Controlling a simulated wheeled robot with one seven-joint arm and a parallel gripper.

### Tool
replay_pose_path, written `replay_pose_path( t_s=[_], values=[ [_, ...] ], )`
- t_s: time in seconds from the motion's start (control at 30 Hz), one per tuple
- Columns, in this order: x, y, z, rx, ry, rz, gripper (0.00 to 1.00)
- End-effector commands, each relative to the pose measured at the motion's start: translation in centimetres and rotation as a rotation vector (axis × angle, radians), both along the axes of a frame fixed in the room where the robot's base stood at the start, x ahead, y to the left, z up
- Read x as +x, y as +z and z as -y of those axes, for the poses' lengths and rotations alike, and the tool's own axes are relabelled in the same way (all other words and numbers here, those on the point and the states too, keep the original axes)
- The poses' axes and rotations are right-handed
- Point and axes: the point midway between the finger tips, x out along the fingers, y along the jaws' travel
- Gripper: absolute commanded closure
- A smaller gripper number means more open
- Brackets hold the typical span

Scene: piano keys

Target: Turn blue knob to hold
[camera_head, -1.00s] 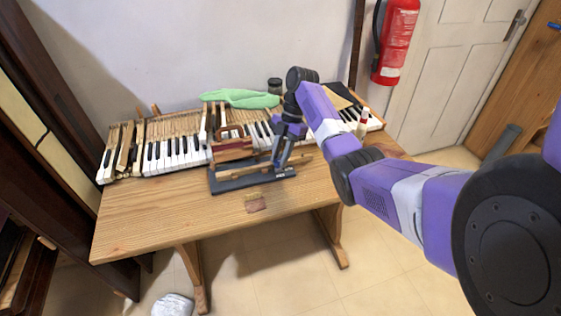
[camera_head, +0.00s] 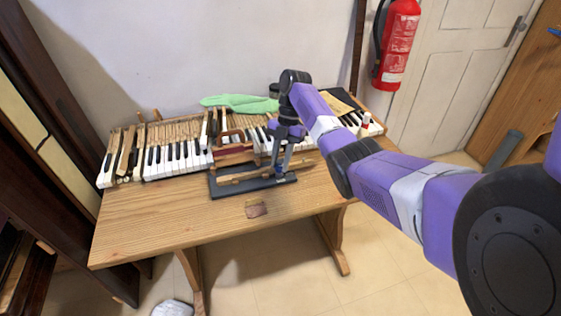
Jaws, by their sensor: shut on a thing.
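A dark clamping jig (camera_head: 226,190) with a wooden piano key piece (camera_head: 243,180) lying along it stands on the wooden table, in front of the piano keys. My gripper (camera_head: 281,168) points down at the right part of the jig. Its fingers are closed on the small blue knob there. The knob is mostly covered by the fingers and too small to see clearly, so its turn angle cannot be told.
A row of piano keys (camera_head: 178,158) spans the back of the table (camera_head: 150,215). A red-brown wooden piece with a handle (camera_head: 232,152) stands just behind the jig. A green cloth (camera_head: 240,103) lies at the back. A small brown patch (camera_head: 257,209) lies in front. The front left is clear.

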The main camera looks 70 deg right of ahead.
Motion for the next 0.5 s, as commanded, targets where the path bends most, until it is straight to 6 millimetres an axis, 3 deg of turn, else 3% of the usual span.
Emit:
replay_pose_path(
  t_s=[0.03,0.07,0.17,0.5],
  values=[
    [0.04,0.08,0.02,-0.001,0.001,0.001,1.00],
    [0.04,0.08,0.02,-0.001,0.001,0.001,0.71],
    [0.03,0.07,0.02,-0.001,0.000,0.001,0.53],
    [0.01,0.35,0.12,-0.001,-0.001,0.000,0.53]
  ],
)
